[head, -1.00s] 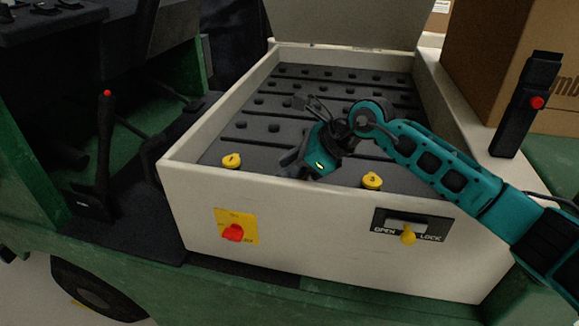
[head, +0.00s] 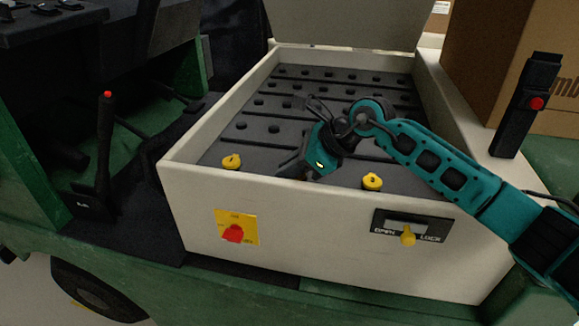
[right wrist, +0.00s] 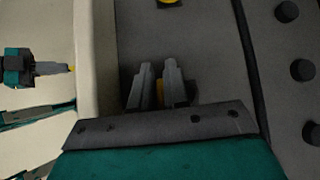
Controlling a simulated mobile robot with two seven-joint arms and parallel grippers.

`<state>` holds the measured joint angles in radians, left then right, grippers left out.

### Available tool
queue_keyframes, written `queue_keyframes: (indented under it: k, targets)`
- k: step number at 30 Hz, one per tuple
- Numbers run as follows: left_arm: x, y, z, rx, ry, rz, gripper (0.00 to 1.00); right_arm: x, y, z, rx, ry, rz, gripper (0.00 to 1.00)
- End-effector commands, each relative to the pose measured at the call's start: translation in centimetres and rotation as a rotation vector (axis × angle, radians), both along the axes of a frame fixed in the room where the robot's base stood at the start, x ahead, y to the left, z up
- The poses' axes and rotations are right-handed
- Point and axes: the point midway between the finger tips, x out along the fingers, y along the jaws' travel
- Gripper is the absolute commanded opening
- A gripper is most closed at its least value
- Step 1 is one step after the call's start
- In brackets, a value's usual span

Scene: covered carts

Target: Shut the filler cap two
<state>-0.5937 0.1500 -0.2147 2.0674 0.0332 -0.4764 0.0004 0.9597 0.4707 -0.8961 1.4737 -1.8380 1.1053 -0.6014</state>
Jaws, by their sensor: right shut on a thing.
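My right gripper (head: 293,170) is low over the dark top inside the cream box, between two yellow filler caps. In the head view the gripper covers this cap. One yellow cap (head: 231,162) sits to the left and another, marked 3 (head: 372,181), to the right. A teal and grey gripper, seemingly my left one (right wrist: 52,68), shows small at the left of the right wrist view; its jaws are unclear.
The cream box (head: 300,215) has a raised front wall bearing a red switch (head: 233,233) and a yellow open/lock knob (head: 408,236). Its lid (head: 345,22) stands open behind. A cardboard box (head: 490,60) and a black post with a red button (head: 527,105) stand at right.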

Motion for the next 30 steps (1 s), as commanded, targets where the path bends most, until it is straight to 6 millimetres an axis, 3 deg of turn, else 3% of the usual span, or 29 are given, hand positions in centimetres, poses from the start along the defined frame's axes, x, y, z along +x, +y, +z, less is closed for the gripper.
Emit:
queue_keyframes:
  k: [11,30]
  targets:
    - [0.1,0.1,-0.1,0.004,-0.003,-0.003,0.00,0.9,-0.3,0.1,0.070,0.219,-0.002,0.00]
    - [0.1,0.1,-2.1,0.002,-0.004,-0.002,0.00,2.0,-0.7,-0.1,0.178,0.541,-0.003,0.00]
